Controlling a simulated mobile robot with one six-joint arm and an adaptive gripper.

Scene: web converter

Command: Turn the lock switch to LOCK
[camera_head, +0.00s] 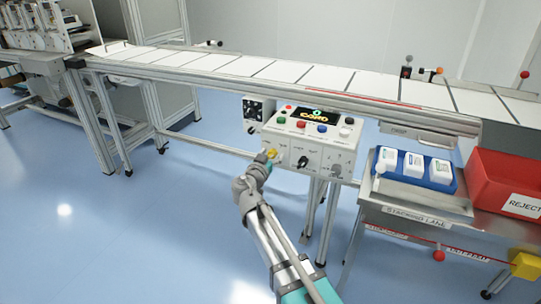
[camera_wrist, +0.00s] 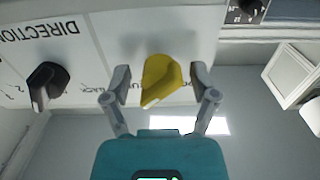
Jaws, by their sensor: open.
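The lock switch appears to be the yellow knob (camera_wrist: 160,78) on the front of a white control box (camera_head: 316,158). In the wrist view the knob's pointed end aims down and slightly left in the picture. My gripper (camera_wrist: 160,84) is open, with one finger on each side of the knob and a visible gap on both sides. In the head view my gripper (camera_head: 264,160) is at the box's lower left front, by the yellow knob (camera_head: 271,153). The lettering around the knob is partly hidden, so I cannot read its setting.
A black knob (camera_wrist: 47,82) sits beside the yellow one, near upside-down DIRECTION lettering. Coloured buttons and a display (camera_head: 303,115) top the box. A conveyor (camera_head: 250,72) runs behind. A blue tray (camera_head: 388,154) and red REJECT bin (camera_head: 506,178) stand to the right.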

